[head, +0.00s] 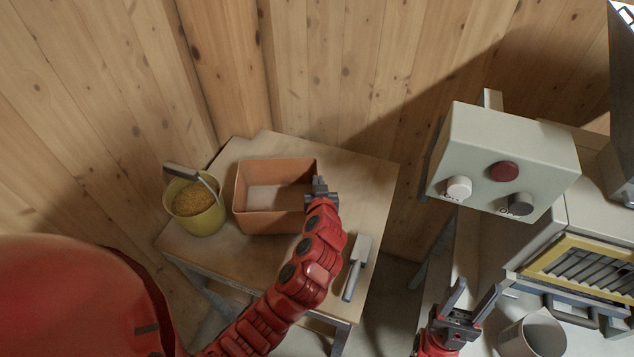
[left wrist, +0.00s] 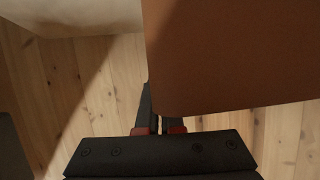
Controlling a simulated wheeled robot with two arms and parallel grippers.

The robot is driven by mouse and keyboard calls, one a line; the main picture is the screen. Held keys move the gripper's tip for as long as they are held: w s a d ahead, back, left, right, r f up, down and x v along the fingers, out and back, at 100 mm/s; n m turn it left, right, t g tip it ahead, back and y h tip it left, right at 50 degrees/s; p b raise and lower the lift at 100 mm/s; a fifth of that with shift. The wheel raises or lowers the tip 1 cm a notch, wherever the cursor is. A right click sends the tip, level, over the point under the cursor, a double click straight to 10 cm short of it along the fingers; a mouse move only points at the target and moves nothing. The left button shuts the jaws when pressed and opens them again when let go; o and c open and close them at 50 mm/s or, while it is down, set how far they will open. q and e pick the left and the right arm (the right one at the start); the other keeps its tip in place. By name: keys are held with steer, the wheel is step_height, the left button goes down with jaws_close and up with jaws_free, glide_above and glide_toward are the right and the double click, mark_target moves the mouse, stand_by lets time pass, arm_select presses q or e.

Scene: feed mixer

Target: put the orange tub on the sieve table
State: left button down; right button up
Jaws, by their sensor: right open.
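The orange tub (head: 245,201) is a rectangular, open box on a wooden-topped table (head: 358,180); a pale, flat surface shows inside it. My left gripper (head: 319,190) is at the tub's right rim, its narrowly spaced fingers closed on the wall. In the left wrist view, the tub's wall (left wrist: 235,55) fills the upper right and partly hides the fingers (left wrist: 160,108). Whether the tub is lifted slightly is hard to tell. My right gripper (head: 472,303) is open and empty at the lower right. I cannot tell which surface is the sieve table.
A yellow-green bucket (head: 196,221) of grain with a scoop handle stands left of the tub. A grey hand tool (head: 356,267) lies right of my left arm. A control box (head: 505,150), a yellow-framed grate (head: 580,265) and a metal cup (head: 534,337) are at right.

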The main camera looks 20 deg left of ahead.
arm_select(q)
steer(key=shift+s+f, duration=0.1)
steer(key=shift+f, duration=0.45)
steer(key=c, duration=1.5)
jaws_free()
steer(key=shift+f, duration=0.2)
steer(key=o, duration=0.4)
steer(key=shift+r, duration=0.1)
steer(key=shift+o, duration=0.2)
